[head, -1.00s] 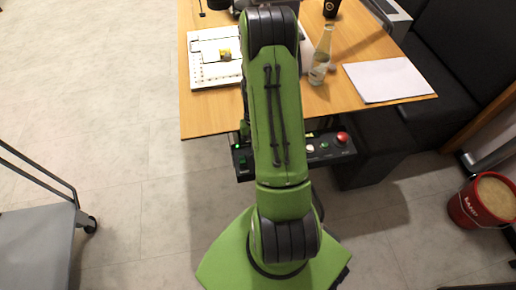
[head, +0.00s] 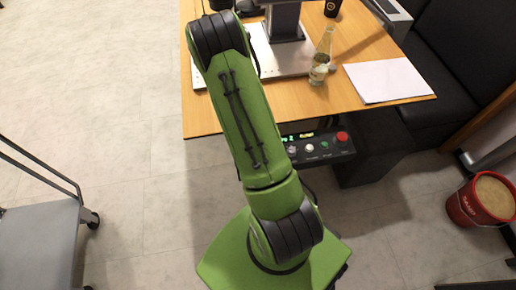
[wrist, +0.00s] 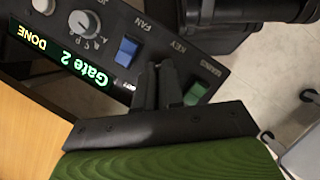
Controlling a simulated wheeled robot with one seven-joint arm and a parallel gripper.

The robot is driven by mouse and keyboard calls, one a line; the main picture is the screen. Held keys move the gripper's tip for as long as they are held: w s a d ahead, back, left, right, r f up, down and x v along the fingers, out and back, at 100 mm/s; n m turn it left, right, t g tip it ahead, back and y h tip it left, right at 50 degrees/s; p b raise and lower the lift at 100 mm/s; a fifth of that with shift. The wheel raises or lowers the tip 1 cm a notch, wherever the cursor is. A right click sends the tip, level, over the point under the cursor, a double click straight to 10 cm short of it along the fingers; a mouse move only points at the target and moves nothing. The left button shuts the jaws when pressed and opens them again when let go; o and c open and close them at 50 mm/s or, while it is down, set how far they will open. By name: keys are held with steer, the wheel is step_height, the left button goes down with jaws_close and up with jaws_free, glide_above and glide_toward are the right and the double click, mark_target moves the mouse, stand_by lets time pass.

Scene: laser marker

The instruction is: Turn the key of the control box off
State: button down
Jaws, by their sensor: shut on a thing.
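The control box (head: 320,158) hangs at the table's front edge in the head view; my arm covers its left part. In the wrist view its black panel (wrist: 125,20) fills the upper left, tilted, with a lit display (wrist: 60,58) reading "Gate 2 DONE", a grey knob (wrist: 84,24), a blue switch (wrist: 126,51) by the word FAN and a green switch (wrist: 195,93). My gripper (wrist: 158,72) is at the panel between the blue and green switches, near the word KEY. Its fingers are shut on the key, which they largely hide. The key's angle cannot be told.
A bottle (head: 321,60) and white paper (head: 388,80) are on the wooden table (head: 345,45), beside the machine's metal base (head: 262,58). A red bucket (head: 482,200) stands right and a grey cart (head: 38,245) left. The floor between cart and table is clear.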

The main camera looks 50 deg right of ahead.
steer(key=shift+w+n, duration=0.1)
steer(key=shift+n, duration=0.4)
steer(key=c, duration=1.3)
jaws_free()
steer(key=shift+o, duration=0.2)
steer(key=p+v, duration=0.5)
steer(key=v, duration=1)
steer(key=shift+a+r, duration=0.2)
steer(key=shift+r, duration=0.2)
